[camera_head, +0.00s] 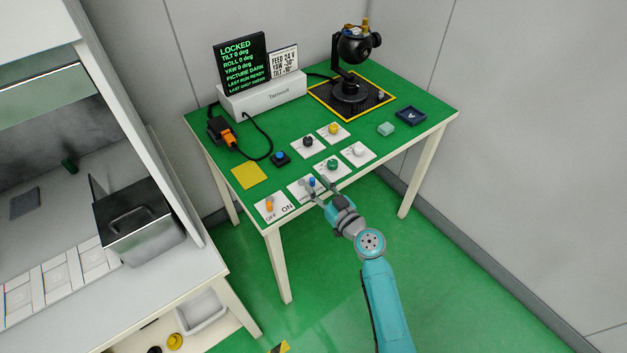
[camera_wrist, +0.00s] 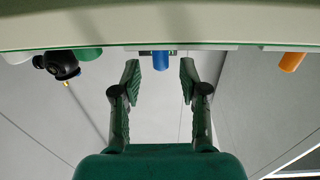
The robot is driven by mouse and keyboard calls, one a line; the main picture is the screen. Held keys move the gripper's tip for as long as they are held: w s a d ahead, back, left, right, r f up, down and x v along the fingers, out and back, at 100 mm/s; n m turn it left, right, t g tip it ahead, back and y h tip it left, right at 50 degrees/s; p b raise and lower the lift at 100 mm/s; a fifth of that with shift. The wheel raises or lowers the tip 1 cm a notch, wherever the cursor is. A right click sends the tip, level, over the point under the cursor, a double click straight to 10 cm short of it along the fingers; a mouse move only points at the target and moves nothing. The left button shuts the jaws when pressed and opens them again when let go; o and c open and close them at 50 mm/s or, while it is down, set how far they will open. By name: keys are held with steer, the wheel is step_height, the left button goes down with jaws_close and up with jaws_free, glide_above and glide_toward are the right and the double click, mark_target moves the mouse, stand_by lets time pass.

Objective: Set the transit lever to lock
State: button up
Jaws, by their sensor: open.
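A row of small controls sits on white plates along the front of the green table. The blue lever (camera_head: 311,182) stands at the front edge, beside the orange switch (camera_head: 269,205) marked OFF and ON. I cannot read which one is labelled transit. My gripper (camera_head: 318,193) is open at the blue lever. In the wrist view my gripper (camera_wrist: 159,76) has its fingers on either side of the blue lever (camera_wrist: 160,61), with a gap to each and nothing held. The screen (camera_head: 242,65) reads LOCKED, with tilt, roll and yaw at 0 deg and picture dark.
Black (camera_head: 307,141), yellow (camera_head: 333,129), green (camera_head: 332,164) and white (camera_head: 359,150) knobs stand near. A gimbal camera (camera_head: 354,47) stands on a black mat at the back. Open floor lies right.

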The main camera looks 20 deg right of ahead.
steer(key=v, duration=0.8)
steer(key=shift+s, duration=0.4)
steer(key=shift+d, duration=0.1)
steer(key=s+a+f+m+g+h, duration=0.15)
steer(key=s+f, duration=0.25)
steer(key=s, duration=0.7)
steer(key=s+a+f+m+g+h, duration=0.1)
steer(key=s+f+m+h, duration=0.15)
steer(key=s, duration=0.85)
steer(key=s+r, duration=0.6)
steer(key=s, duration=0.4)
steer(key=s+a+r+n, duration=0.1)
steer(key=s+r, duration=0.6)
steer(key=s, duration=0.3)
steer(key=shift+s+h, duration=0.25)
steer(key=shift+h, duration=0.05)
